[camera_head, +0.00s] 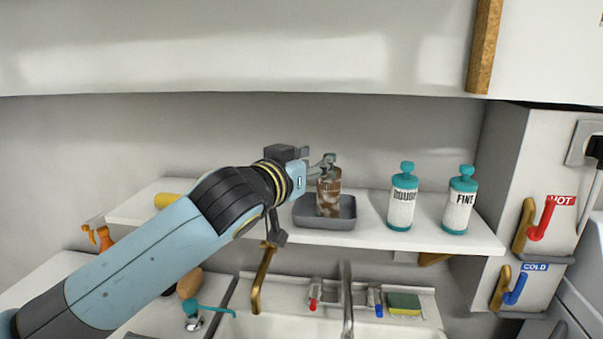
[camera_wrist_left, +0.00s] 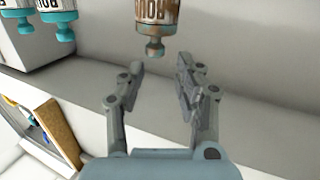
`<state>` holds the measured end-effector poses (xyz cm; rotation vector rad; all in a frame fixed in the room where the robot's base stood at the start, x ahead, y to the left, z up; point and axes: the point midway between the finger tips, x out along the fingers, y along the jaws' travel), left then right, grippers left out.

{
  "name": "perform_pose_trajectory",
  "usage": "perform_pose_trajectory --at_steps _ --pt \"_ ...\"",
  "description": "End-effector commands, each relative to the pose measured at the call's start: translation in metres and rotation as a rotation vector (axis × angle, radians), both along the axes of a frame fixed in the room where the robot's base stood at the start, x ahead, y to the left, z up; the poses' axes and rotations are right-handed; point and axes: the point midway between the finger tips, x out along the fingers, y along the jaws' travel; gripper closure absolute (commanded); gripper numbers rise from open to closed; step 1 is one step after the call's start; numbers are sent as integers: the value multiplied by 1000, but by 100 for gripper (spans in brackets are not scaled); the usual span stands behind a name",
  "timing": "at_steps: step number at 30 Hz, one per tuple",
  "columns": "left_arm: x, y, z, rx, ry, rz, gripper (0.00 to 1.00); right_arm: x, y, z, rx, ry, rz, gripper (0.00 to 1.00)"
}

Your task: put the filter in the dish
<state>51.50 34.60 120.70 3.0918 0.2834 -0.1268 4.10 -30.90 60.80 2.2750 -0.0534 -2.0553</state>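The brown, rust-mottled filter (camera_head: 329,196) stands upright in the dark grey dish (camera_head: 349,224) on the shelf, as far as the head view shows. My left gripper (camera_head: 323,164) is at the top of the filter. In the left wrist view the gripper (camera_wrist_left: 158,75) has its two fingers apart with nothing between them. There the filter (camera_wrist_left: 157,12) appears upside down, its knob just beyond the fingertips. The dish does not show in the wrist view. My right gripper is not in view.
Two white and teal filters, one marked ROUGH (camera_head: 402,205) and one marked FINE (camera_head: 460,208), stand on the white shelf (camera_head: 440,241) to the right. A yellow item (camera_head: 167,200) lies at the left. The sink with taps and a sponge (camera_head: 404,303) is below.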

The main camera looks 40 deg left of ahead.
Motion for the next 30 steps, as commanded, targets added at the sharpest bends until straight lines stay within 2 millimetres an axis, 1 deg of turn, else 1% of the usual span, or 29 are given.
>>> perform_pose_trajectory --at_steps 1,3,6,9,12,30 --pt "-11 -2 -2 2 0 -2 66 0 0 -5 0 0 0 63" --pt "-23 -4 0 2 1 -1 66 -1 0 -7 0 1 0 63" --pt "-36 -7 2 2 0 -2 66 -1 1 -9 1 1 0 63" --pt "-43 -8 3 0 0 0 66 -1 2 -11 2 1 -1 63" --pt "-45 -8 4 0 0 0 66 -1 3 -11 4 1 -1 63" --pt "-45 -8 4 0 -1 0 66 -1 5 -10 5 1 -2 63"
